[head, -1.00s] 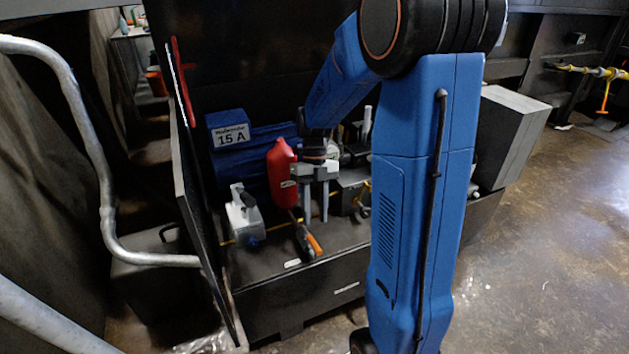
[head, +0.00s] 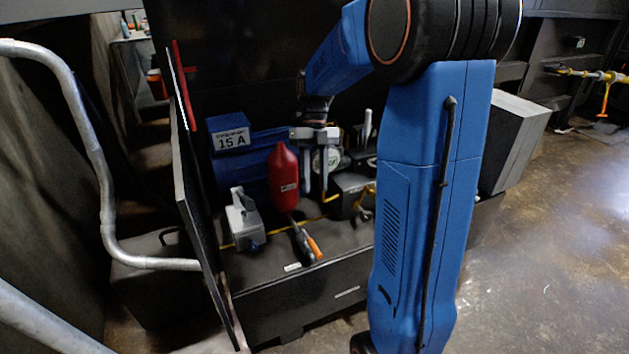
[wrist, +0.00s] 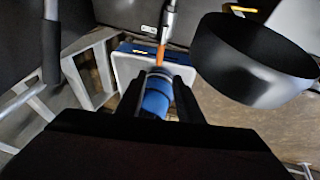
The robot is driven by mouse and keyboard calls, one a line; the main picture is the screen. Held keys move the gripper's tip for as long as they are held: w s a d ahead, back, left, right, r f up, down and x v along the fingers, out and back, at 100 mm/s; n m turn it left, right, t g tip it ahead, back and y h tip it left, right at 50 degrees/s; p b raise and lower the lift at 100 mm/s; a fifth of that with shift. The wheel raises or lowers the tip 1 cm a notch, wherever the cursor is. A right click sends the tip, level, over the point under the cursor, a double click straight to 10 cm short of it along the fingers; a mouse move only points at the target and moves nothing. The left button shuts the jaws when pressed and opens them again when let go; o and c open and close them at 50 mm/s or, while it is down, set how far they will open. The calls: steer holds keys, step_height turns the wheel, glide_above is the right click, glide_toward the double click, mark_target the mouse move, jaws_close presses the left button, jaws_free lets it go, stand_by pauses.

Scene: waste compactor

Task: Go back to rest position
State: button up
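My gripper (head: 315,187) hangs fingers-down above the black machine bench (head: 310,285), just right of the red bottle (head: 284,180). Its two fingers are apart and I see nothing held between them in the head view. In the wrist view the dark fingers of my gripper (wrist: 157,82) also stand apart. A blue cylindrical thing (wrist: 156,97) shows between them there; its distance is unclear. My blue arm covers part of the bench's right side in the head view.
A grey-white device (head: 244,220) and an orange-and-black tool (head: 306,243) lie on the bench. A metal railing (head: 92,150) runs at left. Open floor (head: 560,250) lies to the right.

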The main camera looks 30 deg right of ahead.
steer(key=s+a+r+m+t+h, duration=0.1)
steer(key=s+a+m+t, duration=0.3)
steer(key=s+m, duration=0.7)
steer(key=s+a+r+m+t+h, duration=0.1)
steer(key=s+a+m+t, duration=0.3)
steer(key=s+m, duration=0.7)
steer(key=r+m+t, duration=0.1)
steer(key=m, duration=1.2)
steer(key=shift+r+m, duration=0.15)
steer(key=shift+m, duration=0.15)
